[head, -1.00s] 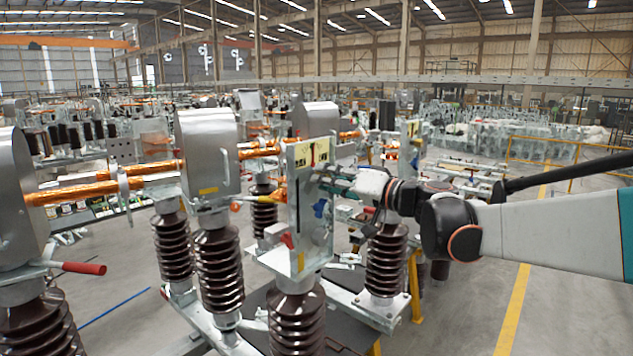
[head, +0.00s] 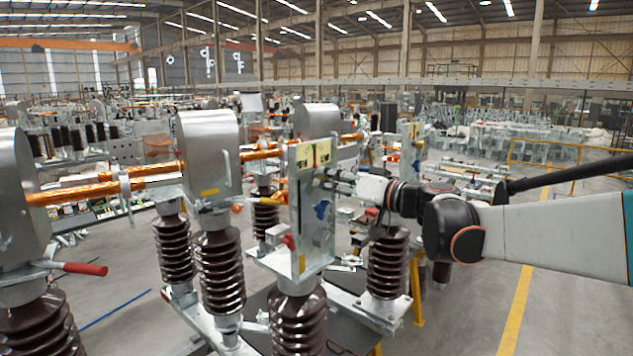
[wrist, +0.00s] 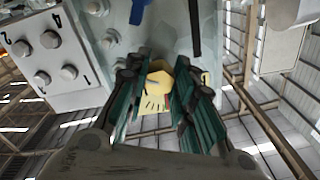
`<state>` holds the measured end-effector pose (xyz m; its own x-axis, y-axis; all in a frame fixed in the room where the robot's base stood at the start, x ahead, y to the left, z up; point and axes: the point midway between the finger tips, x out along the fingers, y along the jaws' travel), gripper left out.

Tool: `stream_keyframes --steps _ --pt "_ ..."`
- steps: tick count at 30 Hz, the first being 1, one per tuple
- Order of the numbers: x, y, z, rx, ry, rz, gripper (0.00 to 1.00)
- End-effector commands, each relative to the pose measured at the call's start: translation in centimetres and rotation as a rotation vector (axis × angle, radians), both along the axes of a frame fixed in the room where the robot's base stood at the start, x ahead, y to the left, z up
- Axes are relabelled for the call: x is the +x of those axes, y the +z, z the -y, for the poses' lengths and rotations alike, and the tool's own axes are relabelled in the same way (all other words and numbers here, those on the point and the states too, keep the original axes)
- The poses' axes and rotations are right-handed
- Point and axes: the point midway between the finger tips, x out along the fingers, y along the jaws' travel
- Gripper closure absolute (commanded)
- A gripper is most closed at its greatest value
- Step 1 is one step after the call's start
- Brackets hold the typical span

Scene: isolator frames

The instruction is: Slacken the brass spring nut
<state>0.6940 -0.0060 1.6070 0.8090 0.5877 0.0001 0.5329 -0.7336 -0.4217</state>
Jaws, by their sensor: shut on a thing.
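My gripper (head: 327,178) reaches in from the right to the upright pale metal plate (head: 318,225), just below its yellow label (head: 312,154). In the wrist view, the green and black fingers of my gripper (wrist: 160,88) close in from both sides on a yellow, rounded piece (wrist: 184,80), which looks like the brass spring nut. The fingers are shut on it. A yellow scale with dark tick marks (wrist: 154,104) shows between the fingers. The nut is too small and covered to tell in the head view.
A numbered block with bolt heads (wrist: 45,50) is at the left of the wrist view. A blue part (head: 322,210) and a red part (head: 289,241) sit on the plate. Brown insulators (head: 387,262) stand nearby. Open floor (head: 470,310) lies at right.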

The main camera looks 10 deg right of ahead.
Motion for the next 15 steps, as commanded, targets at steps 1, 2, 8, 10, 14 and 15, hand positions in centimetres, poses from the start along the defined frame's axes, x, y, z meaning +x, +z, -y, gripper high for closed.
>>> stream_keyframes --steps 1,2,8,10,14,15 --pt "-0.08 -0.22 -0.04 -0.004 0.002 -0.002 1.0" --pt "-0.08 -0.22 -0.04 -0.004 0.002 -0.002 0.7" --pt "-0.04 -0.11 -0.02 -0.002 0.001 -0.001 0.57" --pt "-0.04 -0.09 -0.02 -0.001 0.0 -0.001 0.57" --pt "-0.02 0.04 -0.01 -0.001 0.0 -0.001 0.57" --pt "-0.02 0.21 -0.01 -0.001 0.0 -0.001 0.57"
